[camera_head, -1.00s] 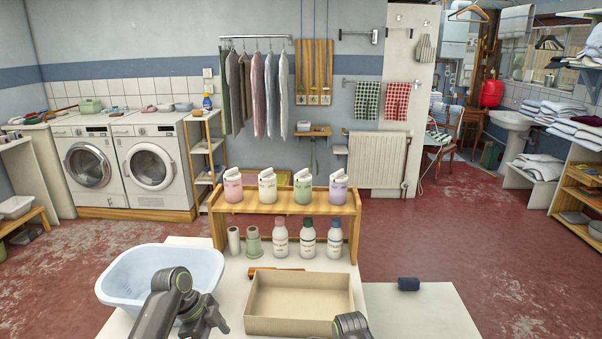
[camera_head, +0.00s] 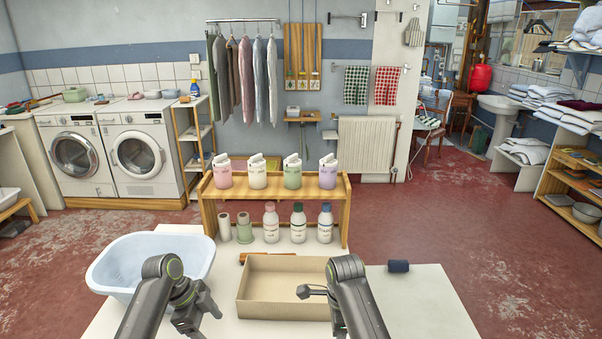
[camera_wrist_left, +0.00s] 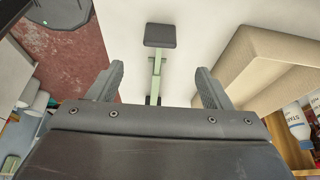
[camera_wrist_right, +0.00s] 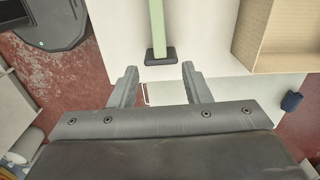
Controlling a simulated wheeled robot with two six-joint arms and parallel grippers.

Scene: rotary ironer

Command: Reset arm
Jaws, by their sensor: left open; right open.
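My left gripper (camera_head: 195,318) is at the front of the table, just right of the pale blue basin. In the left wrist view its two fingers (camera_wrist_left: 160,82) are apart with nothing between the tips. My right gripper (camera_head: 312,292) is over the right part of the cardboard box. In the right wrist view its fingers (camera_wrist_right: 159,70) are apart and empty. A pale green bar with a dark end shows beyond the fingers in the left wrist view (camera_wrist_left: 159,38) and the right wrist view (camera_wrist_right: 158,28); I cannot tell what it is.
The basin (camera_head: 115,275) is left of the open box (camera_head: 247,297). Behind them stands a wooden rack (camera_head: 345,215) with bottles and containers. A dark cylinder (camera_head: 398,266) lies on the table right of the box. The table's right part (camera_head: 430,305) is mostly clear.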

